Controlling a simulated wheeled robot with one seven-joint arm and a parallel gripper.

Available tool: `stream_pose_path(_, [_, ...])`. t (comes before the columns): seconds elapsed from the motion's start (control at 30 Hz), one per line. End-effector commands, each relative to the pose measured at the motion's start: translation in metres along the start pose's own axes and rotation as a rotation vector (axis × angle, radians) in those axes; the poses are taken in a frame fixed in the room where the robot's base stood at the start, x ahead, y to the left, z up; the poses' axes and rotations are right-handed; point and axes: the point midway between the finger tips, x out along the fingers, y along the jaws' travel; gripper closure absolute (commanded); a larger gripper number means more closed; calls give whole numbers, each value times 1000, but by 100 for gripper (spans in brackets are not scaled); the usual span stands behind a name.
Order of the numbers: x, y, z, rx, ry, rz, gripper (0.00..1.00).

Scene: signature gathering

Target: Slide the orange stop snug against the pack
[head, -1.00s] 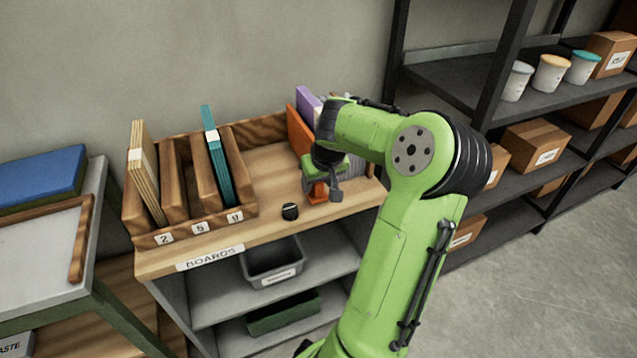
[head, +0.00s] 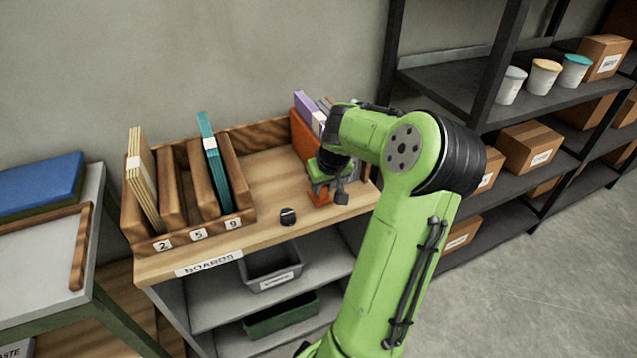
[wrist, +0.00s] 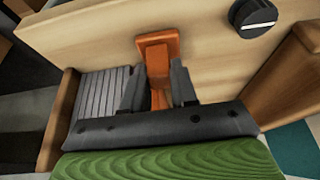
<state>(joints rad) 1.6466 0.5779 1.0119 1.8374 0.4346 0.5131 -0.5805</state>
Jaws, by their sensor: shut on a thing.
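The orange stop (head: 304,137) is an upright panel with a low front foot on the right part of the wooden shelf top. Its orange front tab shows in the wrist view (wrist: 157,48). My gripper (wrist: 157,95) is shut on this tab, one dark finger on each side. In the head view my gripper (head: 335,185) is low at the shelf's front. The pack, with purple and pale boards (head: 307,112), stands just right of the stop. Its grey ribbed edges (wrist: 100,95) show left of the fingers. A finger hides the border, so I cannot tell whether they touch.
A dark knob (head: 288,216) sits on the shelf front left of the stop. A wooden rack (head: 172,185) with numbered slots holds boards further left. Bare shelf top (head: 268,178) lies between rack and stop. A wooden end piece (wrist: 57,125) stands beyond the pack.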

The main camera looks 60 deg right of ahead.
Motion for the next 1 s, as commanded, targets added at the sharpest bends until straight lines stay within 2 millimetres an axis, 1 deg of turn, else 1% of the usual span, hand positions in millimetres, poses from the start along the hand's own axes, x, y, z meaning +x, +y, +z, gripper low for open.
stream_pose_path(0.13, [0,0,-1,0,3,0,100])
stream_pose_path(0.17, [0,0,-1,0,3,0,71])
stream_pose_path(0.3, [0,-1,-1,0,3,0,49])
stream_pose_path(0.33, [0,-1,-1,0,2,0,47])
stream_pose_path(0.57, [0,-1,0,0,2,0,47])
stream_pose_path(0.67, [-8,0,-1,1,2,2,47])
stream_pose_path(0.77, [-29,1,-2,2,3,6,47])
stream_pose_path(1.0, [-100,1,-2,2,3,8,47])
